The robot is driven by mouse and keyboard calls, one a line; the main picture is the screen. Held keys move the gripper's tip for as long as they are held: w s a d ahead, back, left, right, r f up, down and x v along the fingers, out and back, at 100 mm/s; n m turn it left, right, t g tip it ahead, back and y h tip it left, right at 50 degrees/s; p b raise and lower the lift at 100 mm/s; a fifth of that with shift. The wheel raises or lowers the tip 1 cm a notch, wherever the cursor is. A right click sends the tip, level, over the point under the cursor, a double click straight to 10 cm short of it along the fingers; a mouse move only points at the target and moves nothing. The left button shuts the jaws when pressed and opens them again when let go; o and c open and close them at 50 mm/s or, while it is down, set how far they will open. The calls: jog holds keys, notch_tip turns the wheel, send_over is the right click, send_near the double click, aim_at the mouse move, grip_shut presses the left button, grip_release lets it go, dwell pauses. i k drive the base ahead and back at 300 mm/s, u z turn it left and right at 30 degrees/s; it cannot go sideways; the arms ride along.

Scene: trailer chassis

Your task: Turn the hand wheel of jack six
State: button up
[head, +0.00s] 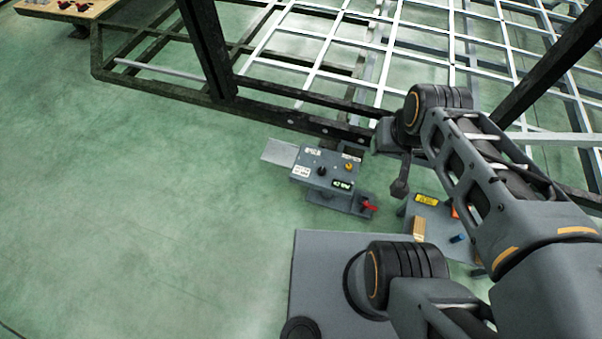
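A grey box-shaped unit (325,170), which may be a jack, stands on the floor beside the dark chassis rail. Its top carries a black knob (321,171), a small yellow-orange knob (348,167), pale labels and a small lit display (342,184). A red handle-like part (369,206) sits low at its right end. I cannot make out a hand wheel or read a jack number clearly. My gripper (400,188) hangs beneath my wrist, to the right of the unit and apart from it in the picture. Its fingers are too small and dark to judge.
The dark chassis frame (165,87) and its pale crossbars (330,42) fill the upper part, with dark posts (208,50) rising. A grey stand (428,214) with a yellow label and small coloured parts is at right. A wooden table (75,8) is far left. Green floor at left is clear.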

aim_at(321, 171)
jog(key=k, duration=1.2)
jog(key=u, duration=0.95)
jog(key=i, duration=1.5)
jog(key=z, duration=0.8)
jog(key=i, duration=0.5)
jog(key=z, duration=0.65)
